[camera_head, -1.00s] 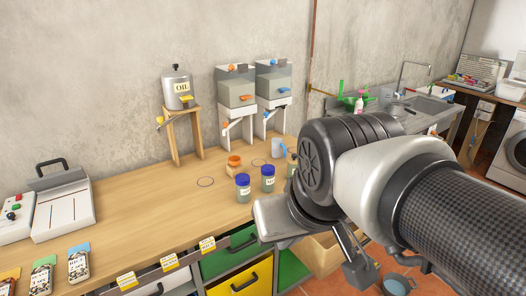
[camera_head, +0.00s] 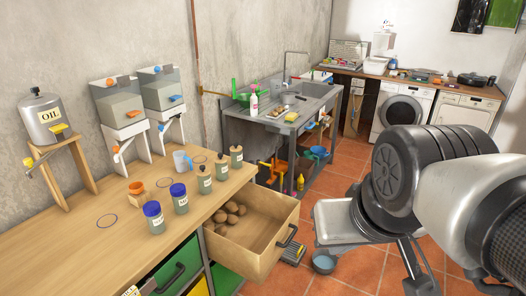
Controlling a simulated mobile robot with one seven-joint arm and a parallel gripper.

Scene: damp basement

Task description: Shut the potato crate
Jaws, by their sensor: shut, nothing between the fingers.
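The potato crate (camera_head: 282,214) is a light wooden pull-out box with a dark handle on its front. It is pulled out from under the right end of the wooden counter, and potatoes (camera_head: 229,214) lie in its rear part. My gripper (camera_head: 408,268) hangs to the right of the crate, in front of it and apart from it. It is shut and empty. Parts of it are hidden by my own wrist.
A metal sink bench (camera_head: 270,122) stands behind.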

